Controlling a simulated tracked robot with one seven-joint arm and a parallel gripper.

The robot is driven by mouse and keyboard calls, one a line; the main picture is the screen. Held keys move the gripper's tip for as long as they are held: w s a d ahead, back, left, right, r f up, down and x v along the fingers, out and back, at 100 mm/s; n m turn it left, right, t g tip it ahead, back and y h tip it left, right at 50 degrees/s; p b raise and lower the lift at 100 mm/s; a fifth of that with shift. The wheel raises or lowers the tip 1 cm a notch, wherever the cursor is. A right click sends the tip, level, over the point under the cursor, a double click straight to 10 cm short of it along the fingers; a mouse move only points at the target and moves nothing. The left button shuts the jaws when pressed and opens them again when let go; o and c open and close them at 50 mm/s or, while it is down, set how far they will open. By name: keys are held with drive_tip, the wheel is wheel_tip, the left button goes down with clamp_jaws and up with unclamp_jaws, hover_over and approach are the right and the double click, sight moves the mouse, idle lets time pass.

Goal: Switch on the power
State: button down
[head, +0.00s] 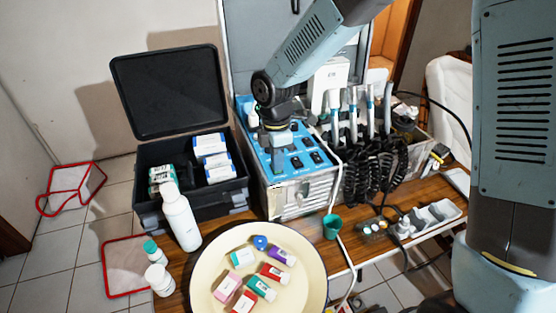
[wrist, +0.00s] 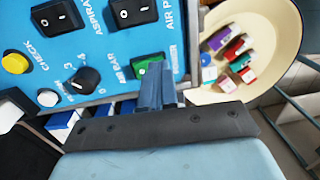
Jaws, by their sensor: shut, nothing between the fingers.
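The dental unit's blue control panel (head: 312,146) is at the centre of the head view and shows close up in the wrist view (wrist: 75,48). A green rocker switch (wrist: 147,62) sits at the panel's edge, beside a label that seems to read POWER. My gripper (wrist: 156,84) is shut and empty, its fingertips right at the green switch and partly covering it. I cannot tell whether they touch it, or the switch's position. In the head view my gripper (head: 277,165) points down over the panel's left side.
Black rocker switches (wrist: 133,10), a black knob (wrist: 84,80) and a yellow button (wrist: 15,62) are close by on the panel. Coiled black hoses (head: 382,160) hang right of the unit. A cream round tray (head: 210,285) with small boxes stands in front; an open black case (head: 190,205) stands left.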

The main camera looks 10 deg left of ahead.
drive_tip(key=shift+f, duration=0.2)
drive_tip(key=shift+w+a+r, duration=0.2)
drive_tip(key=shift+w+a, duration=0.2)
drive_tip(key=shift+w, duration=0.25)
drive_tip(key=shift+r, duration=0.15)
wheel_tip(320, 180, up, 14)
drive_tip(key=shift+w+a, duration=0.3)
drive_tip(key=shift+w, duration=0.15)
